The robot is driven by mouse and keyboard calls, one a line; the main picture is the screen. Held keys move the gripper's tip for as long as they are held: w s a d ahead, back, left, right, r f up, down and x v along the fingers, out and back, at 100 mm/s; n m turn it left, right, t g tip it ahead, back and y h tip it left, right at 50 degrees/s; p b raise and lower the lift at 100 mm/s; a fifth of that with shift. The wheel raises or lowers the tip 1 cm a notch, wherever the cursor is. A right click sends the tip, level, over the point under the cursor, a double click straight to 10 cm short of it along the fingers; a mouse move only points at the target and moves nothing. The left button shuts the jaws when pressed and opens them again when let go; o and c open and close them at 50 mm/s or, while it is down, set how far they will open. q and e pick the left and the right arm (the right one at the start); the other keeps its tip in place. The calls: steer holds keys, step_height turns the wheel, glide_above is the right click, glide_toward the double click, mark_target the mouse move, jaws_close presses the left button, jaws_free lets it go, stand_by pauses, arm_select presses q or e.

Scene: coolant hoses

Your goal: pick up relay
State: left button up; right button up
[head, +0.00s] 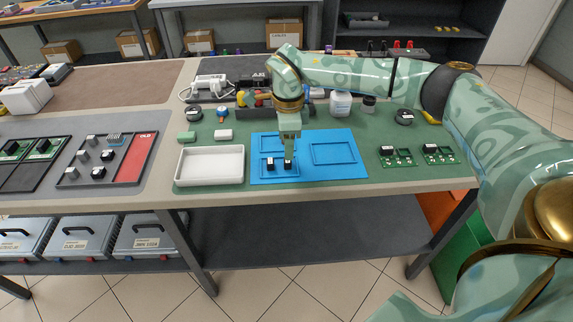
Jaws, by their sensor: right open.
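Two small dark relays sit in the left recess of the blue mat (338,176): a left relay (270,161) and a right relay (287,166). My right gripper (289,158) points straight down over the right relay. Its jaws are open, with the fingertips at or just above that relay's top. Whether they touch it is too small to tell. The fingers partly cover the right relay. My left gripper is out of view.
A white tray (241,166) stands left of the mat. Two small green circuit boards (402,164) lie to the right. Tools and bottles crowd the back of the bench. The right recess of the mat is empty.

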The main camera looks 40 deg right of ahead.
steer(key=f+b, duration=0.1)
steer(key=f, duration=0.1)
steer(key=f+b, duration=0.1)
steer(key=f, duration=0.2)
steer(key=shift+s+a, duration=0.15)
steer(key=shift+a, duration=0.05)
steer(key=shift+r, duration=0.2)
steer(key=shift+c, duration=0.6)
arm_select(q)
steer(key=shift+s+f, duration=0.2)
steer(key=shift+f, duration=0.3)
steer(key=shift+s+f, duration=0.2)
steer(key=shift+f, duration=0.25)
arm_select(e)
jaws_close()
